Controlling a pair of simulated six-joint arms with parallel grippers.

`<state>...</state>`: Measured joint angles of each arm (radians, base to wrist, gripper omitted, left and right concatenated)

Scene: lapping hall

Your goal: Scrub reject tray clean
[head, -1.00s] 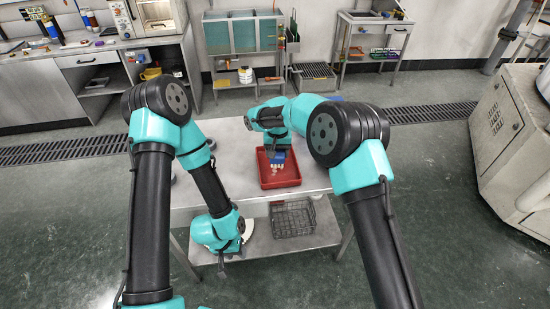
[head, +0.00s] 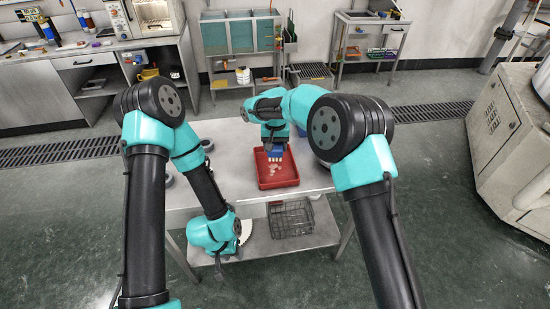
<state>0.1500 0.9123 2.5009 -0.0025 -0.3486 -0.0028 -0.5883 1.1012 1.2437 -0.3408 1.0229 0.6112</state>
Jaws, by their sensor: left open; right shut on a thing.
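The red reject tray (head: 278,184) lies on the metal table. Pale pinkish-white residue (head: 274,170) shows on its floor. My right gripper (head: 275,147) points down over the far part of the tray and is shut on a blue brush (head: 276,154) with pale bristles. The bristles face the tray floor; whether they touch it is hard to tell. The gripper's fingers are mostly hidden by the wrist. My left gripper (head: 224,258) is low at the table's near edge, left of the tray, small in view, open and apart from the tray.
The metal table (head: 238,175) has bare room left of the tray. Grey round things (head: 207,145) stand at its left edge. A large cabinet (head: 505,140) stands right.

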